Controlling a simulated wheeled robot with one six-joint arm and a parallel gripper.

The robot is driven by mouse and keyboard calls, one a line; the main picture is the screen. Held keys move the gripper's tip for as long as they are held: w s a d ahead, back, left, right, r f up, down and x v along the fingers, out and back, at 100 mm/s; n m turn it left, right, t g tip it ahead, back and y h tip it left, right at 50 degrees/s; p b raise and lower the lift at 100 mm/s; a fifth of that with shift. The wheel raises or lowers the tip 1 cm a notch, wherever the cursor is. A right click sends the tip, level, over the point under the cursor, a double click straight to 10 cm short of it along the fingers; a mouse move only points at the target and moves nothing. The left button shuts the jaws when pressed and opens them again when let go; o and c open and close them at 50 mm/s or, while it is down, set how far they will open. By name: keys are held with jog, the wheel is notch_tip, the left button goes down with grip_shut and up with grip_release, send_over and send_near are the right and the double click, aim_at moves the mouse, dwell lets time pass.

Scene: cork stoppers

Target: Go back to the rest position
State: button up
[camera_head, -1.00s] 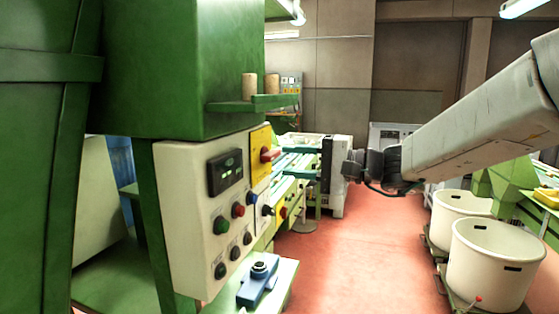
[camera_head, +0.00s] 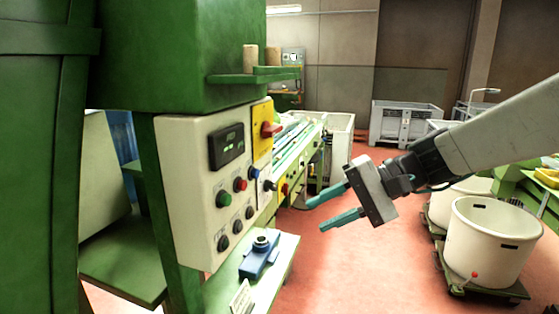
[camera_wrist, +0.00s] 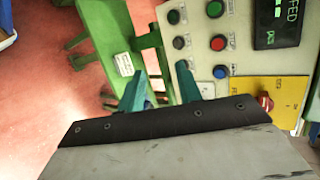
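My gripper (camera_head: 315,215) hangs in free air over the red floor, to the right of the control panel (camera_head: 205,185). Its two teal fingers point left toward the panel and stand apart, with nothing between them. In the wrist view the fingers (camera_wrist: 160,85) also show a gap, with the panel's buttons and green machine parts beyond. The gripper appears clear of the panel.
A blue fixture (camera_head: 259,262) sits on the green ledge below the panel. A yellow plate with a red switch (camera_head: 270,130) is at the panel's right edge. White tubs (camera_head: 490,245) stand at right under my arm. Red floor between is open.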

jog(key=s+d+f+n+h, duration=0.1)
jog(key=s+d+f+h, duration=0.2)
jog(key=s+d+h, duration=0.3)
jog(key=s+d+f+n+h, duration=0.1)
jog(key=s+d+f+h, duration=0.2)
jog(key=s+d+h, duration=0.3)
jog(key=s+d, duration=0.5)
jog(key=s, duration=0.2)
jog(key=shift+n+t, duration=0.3)
jog(key=shift+n, duration=0.1)
jog(key=shift+s+d, duration=0.1)
jog(key=shift+d, duration=0.1)
